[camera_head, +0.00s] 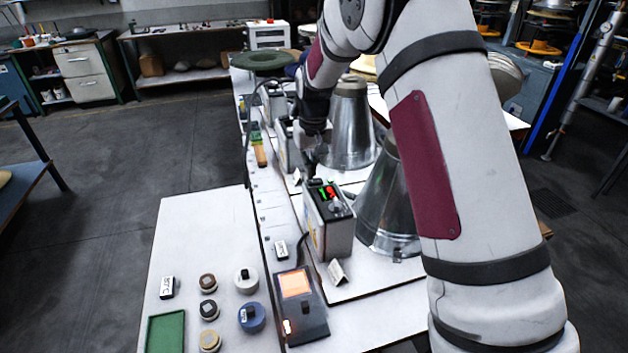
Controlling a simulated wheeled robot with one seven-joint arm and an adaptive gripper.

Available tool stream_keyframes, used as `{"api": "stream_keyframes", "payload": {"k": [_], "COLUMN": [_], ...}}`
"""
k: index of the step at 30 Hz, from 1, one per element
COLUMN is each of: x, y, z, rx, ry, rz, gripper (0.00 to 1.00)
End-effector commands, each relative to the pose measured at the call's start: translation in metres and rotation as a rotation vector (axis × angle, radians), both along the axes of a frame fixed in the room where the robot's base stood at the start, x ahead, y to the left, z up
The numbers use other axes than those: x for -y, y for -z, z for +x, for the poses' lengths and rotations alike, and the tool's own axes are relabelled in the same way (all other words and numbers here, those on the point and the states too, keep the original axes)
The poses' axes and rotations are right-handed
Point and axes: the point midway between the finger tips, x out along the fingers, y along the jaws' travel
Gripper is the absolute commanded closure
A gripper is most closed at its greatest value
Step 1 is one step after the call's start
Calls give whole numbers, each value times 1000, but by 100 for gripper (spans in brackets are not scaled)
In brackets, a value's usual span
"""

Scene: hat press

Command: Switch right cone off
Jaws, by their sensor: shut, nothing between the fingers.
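Two metal cones stand on white boards on the table. The nearer cone (383,215) is partly hidden behind my arm; the farther cone (349,125) stands beyond it. A grey control box (328,228) stands left of the nearer cone. Its dark top carries a red lit part (328,192), a small green lit part (319,182) and a round knob (336,207). My gripper (311,172) is shut and empty, pointing down at the far edge of this box's top. I cannot tell whether it touches the box. The switch positions are too small to read.
A second control box (287,145) stands by the farther cone. In front lie a device with an orange screen (295,283), several small round pieces, a green tray (165,334) and small label cards (337,271).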

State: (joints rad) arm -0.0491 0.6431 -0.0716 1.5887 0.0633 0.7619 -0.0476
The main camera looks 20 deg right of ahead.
Motion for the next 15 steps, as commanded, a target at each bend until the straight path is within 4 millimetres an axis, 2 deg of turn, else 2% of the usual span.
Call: {"api": "stream_keyframes", "payload": {"k": [15], "x": [0], "y": [4], "z": [0], "rx": [0], "ry": [0], "rz": [0], "gripper": [100]}}
